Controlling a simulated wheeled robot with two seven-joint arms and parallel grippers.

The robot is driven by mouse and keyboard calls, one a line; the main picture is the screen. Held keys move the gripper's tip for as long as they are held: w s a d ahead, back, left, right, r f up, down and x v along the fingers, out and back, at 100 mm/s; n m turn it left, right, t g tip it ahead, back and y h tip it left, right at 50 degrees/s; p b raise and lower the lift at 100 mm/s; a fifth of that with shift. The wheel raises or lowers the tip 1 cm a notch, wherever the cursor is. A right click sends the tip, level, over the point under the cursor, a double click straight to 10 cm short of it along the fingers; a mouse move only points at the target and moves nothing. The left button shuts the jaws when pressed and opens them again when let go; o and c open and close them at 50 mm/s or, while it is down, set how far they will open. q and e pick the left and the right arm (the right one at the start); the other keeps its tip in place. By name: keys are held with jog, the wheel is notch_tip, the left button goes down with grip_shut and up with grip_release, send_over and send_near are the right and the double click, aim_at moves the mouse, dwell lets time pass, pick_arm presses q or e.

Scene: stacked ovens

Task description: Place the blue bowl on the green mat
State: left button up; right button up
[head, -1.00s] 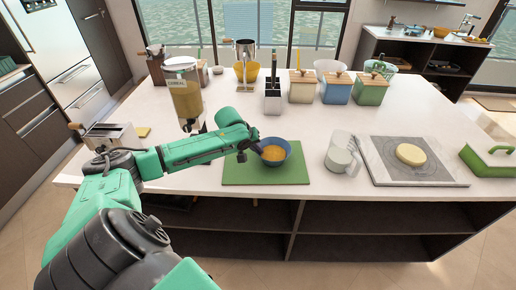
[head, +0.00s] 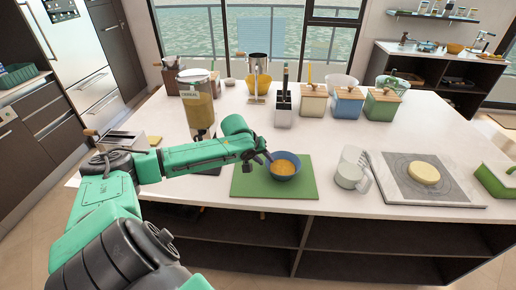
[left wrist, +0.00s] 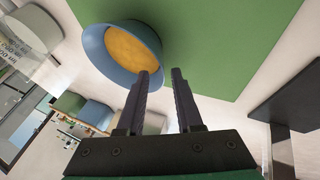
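The blue bowl (head: 285,174) holds orange-yellow contents and sits on the green mat (head: 248,184), right of the mat's middle. My left gripper (head: 269,157) is at the bowl's left rim. In the left wrist view the bowl (left wrist: 95,60) is beyond my fingertips (left wrist: 161,72), which are apart with a gap between them. One finger overlaps the bowl in the picture and the other lies outside its edge. I cannot tell whether either touches the rim. My right gripper does not show.
A glass mug (head: 350,172) and a grey board (head: 452,190) with a round pale item stand to the right. A cereal dispenser (head: 198,112) is behind my left arm. Canisters (head: 348,104) line the back. The counter's front edge is close to the mat.

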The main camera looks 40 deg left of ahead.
pick_arm(q)
jog(key=p+v, duration=0.1)
jog(key=v, duration=0.8)
jog(key=shift+s+r, duration=0.15)
jog(key=shift+r, duration=0.05)
jog(key=shift+f, duration=0.1)
